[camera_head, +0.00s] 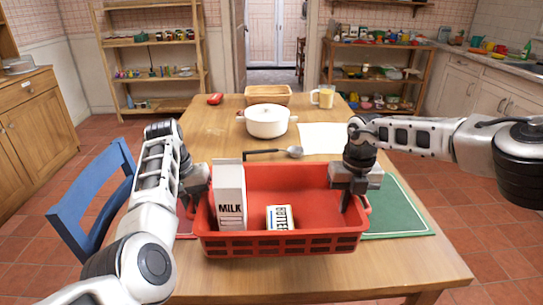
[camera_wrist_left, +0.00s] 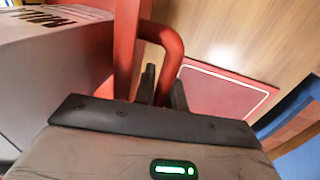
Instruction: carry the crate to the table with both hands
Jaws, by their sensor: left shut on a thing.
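The red crate (camera_head: 277,243) is over the front of the wooden table (camera_head: 400,262); I cannot tell whether its base touches the top. It looks roughly level. A milk carton (camera_head: 230,195) stands at its left and a butter pack (camera_head: 280,218) lies near its front. My left gripper (camera_head: 197,205) is at the crate's left end. In the left wrist view its fingers (camera_wrist_left: 162,92) are shut on the red crate handle (camera_wrist_left: 168,42), beside the milk carton (camera_wrist_left: 55,65). My right gripper (camera_head: 346,204) points down at the crate's right end; its fingertips are partly hidden, so its grip is unclear.
Behind the crate are a ladle (camera_head: 290,152), a white pot (camera_head: 267,121), a wooden tray (camera_head: 268,88), a mug (camera_head: 323,96) and a white cloth (camera_head: 322,138). A green mat (camera_head: 402,218) lies at right. A blue chair (camera_head: 82,205) stands at left.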

